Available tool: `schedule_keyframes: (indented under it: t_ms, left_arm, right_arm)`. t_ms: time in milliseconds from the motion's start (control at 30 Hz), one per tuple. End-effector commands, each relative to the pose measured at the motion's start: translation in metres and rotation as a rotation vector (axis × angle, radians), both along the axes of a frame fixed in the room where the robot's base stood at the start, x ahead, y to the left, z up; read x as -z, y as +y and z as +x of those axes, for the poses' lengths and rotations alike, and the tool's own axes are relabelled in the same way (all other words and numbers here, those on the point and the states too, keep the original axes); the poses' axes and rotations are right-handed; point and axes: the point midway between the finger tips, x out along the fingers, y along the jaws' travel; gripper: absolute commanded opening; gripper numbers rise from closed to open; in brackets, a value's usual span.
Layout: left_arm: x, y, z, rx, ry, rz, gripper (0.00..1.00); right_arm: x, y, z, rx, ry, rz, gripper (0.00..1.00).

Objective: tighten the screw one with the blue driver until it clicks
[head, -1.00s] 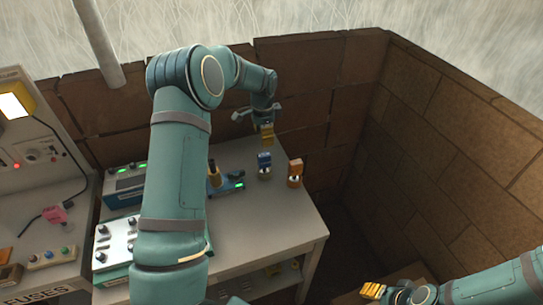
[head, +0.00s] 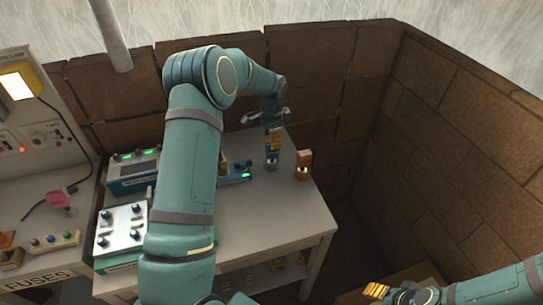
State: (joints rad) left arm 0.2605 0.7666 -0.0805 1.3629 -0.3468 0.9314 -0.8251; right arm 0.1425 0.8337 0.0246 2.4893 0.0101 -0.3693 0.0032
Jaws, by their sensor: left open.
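The blue driver (head: 272,158) stands upright on the grey bench, partly covered by my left gripper. My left gripper (head: 275,140) is open, with its yellow fingers pointing down at the top of the blue driver; whether they touch it I cannot tell. I cannot make out screw one; a small blue device (head: 236,174) with a green light sits left of the driver, partly behind my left arm. My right gripper (head: 378,291) is low at the right, away from the bench, and its jaws are too small to read.
An orange driver (head: 303,165) stands just right of the blue one, close to my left gripper. Boxes with green lights (head: 134,168) and knobs (head: 123,228) sit on the bench's left part. Brick walls (head: 445,150) close in behind and right. The bench front is clear.

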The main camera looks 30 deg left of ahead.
Motion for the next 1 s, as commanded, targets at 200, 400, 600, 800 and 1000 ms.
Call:
schedule_keyframes:
  t_ms: [200, 400, 600, 800, 1000]
  left_arm:
    - [0.003, 0.000, 0.000, 0.000, 0.000, 0.000, 0.55]
    - [0.012, 0.000, 0.000, 0.000, 0.001, -0.001, 0.55]
    - [0.021, 0.000, 0.000, 0.000, 0.000, 0.000, 0.55]
    - [0.031, 0.000, 0.000, 0.000, 0.000, 0.000, 0.55]
    - [0.039, 0.000, 0.000, 0.000, 0.001, -0.001, 0.55]
  right_arm:
    - [0.002, 0.000, 0.000, 0.000, 0.000, 0.000, 0.47]
    - [0.008, 0.000, 0.000, 0.000, 0.000, 0.000, 0.47]
    - [0.013, 0.000, 0.000, 0.000, 0.001, 0.000, 0.47]
    - [0.019, 0.000, 0.000, 0.000, 0.001, 0.000, 0.47]
    - [0.024, 0.000, 0.000, 0.000, 0.001, 0.000, 0.47]
